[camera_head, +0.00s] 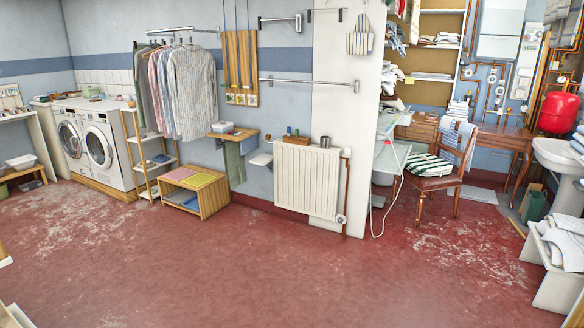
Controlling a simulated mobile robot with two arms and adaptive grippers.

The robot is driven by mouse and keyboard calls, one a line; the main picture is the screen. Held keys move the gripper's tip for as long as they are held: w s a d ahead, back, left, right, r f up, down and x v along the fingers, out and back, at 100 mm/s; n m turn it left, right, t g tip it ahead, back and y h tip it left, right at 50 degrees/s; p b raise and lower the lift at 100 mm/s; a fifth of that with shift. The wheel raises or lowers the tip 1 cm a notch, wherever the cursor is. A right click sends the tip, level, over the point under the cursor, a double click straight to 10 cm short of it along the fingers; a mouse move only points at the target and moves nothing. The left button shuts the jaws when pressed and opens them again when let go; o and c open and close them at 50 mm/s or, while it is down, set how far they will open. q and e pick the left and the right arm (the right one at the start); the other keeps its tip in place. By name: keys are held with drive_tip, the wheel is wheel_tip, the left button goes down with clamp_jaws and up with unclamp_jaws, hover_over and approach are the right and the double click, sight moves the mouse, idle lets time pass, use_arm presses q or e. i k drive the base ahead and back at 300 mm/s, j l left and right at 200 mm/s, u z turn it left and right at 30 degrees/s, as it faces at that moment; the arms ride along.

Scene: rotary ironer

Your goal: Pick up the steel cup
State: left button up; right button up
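A small grey metallic cup (325,142), which looks like the steel cup, stands upright on top of the white radiator (306,183), near its right end. It is small in the view, so its details are hard to tell. A low wooden holder (296,139) with small items is to its left on the same top, apart from it. Neither of my grippers shows in the head view.
The red, worn floor (260,265) in front of the radiator is clear. A low wooden shelf unit (194,191) stands left of it. A copper pipe (347,190) runs down its right side. A wooden chair (433,174) and an ironing board (390,155) stand further right.

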sight(324, 141)
drive_tip(key=i, duration=2.3)
drive_tip(key=i+j, duration=0.15)
drive_tip(key=i, duration=2.15)
drive_tip(key=l+z, duration=0.05)
drive_tip(key=l, duration=0.1)
